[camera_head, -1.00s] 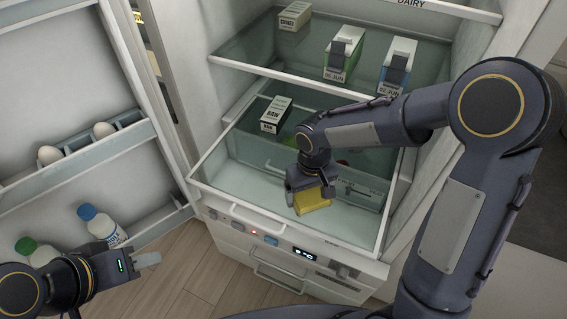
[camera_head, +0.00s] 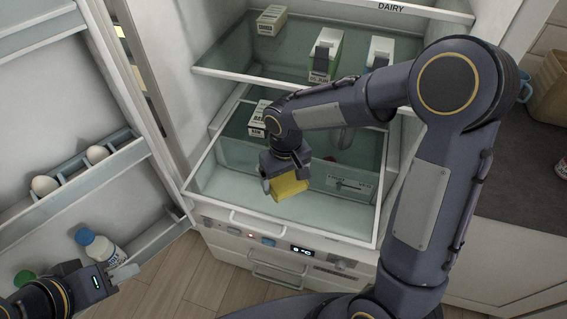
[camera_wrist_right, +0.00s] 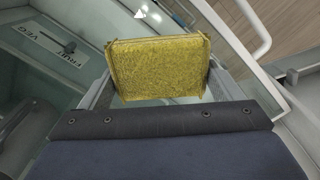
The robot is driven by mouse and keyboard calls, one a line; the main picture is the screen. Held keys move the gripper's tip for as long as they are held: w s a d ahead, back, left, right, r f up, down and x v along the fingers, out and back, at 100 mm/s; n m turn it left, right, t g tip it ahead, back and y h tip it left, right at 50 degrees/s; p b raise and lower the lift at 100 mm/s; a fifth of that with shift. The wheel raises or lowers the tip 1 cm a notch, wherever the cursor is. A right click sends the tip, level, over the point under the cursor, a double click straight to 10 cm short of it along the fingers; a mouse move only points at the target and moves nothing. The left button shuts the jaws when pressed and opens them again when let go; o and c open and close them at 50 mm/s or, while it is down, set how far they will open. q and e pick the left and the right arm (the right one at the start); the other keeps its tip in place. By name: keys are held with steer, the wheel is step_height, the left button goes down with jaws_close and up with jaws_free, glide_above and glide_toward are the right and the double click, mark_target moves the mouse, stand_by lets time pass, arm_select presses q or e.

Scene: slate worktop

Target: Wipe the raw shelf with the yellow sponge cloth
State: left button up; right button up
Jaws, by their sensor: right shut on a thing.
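The yellow sponge cloth (camera_head: 289,187) is a thick rectangular pad held by my right gripper (camera_head: 285,174). In the right wrist view the cloth (camera_wrist_right: 160,68) sits between the two fingers. The raw shelf (camera_head: 222,184) is the lower glass level in the open fridge, with a carton marked RAW (camera_head: 258,118) at its back left. The cloth is over the front middle of this level; I cannot tell whether it touches the glass. My left gripper (camera_head: 126,273) is low at the left, outside the fridge and away from the shelf; its jaw opening is unclear.
The upper shelf (camera_head: 290,75) holds a small box (camera_head: 271,20), a green carton (camera_head: 325,55) and a blue carton (camera_head: 380,52). The open door at left holds eggs (camera_head: 45,185) and a blue-capped bottle (camera_head: 96,246). A fruit and veg label (camera_head: 349,184) shows below the glass.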

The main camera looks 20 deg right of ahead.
steer(key=shift+r+p, duration=1.15)
steer(key=shift+r, duration=0.75)
